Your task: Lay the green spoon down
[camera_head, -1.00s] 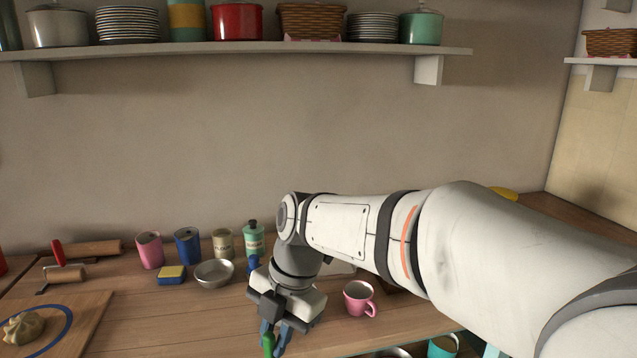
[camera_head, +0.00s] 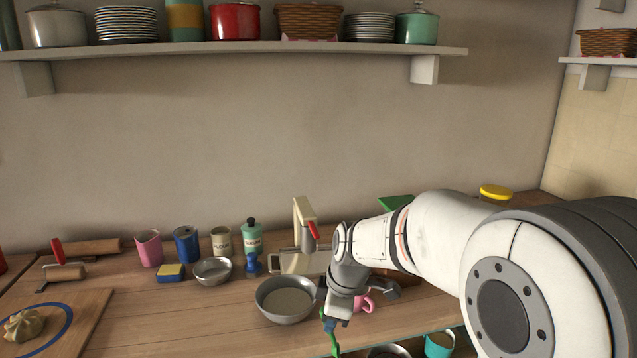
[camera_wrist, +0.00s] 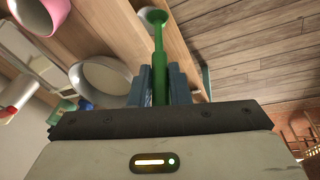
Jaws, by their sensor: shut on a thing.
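The green spoon (camera_head: 333,338) hangs from my gripper (camera_head: 334,322) at the counter's front edge in the head view. In the wrist view the spoon (camera_wrist: 158,60) stands out between the blue fingers of my gripper (camera_wrist: 158,84), which are shut on its handle. Its round end points away from the gripper. The spoon appears to be held clear of the counter; its lower end is cut off by the head view's bottom edge.
A large grey bowl (camera_head: 286,300) stands left of my gripper, and a pink mug (camera_head: 366,303) is partly hidden behind it. The wooden counter (camera_head: 190,318) is clear left of the bowl. A smaller metal bowl (camera_head: 212,271) and a sponge (camera_head: 170,272) stand further back.

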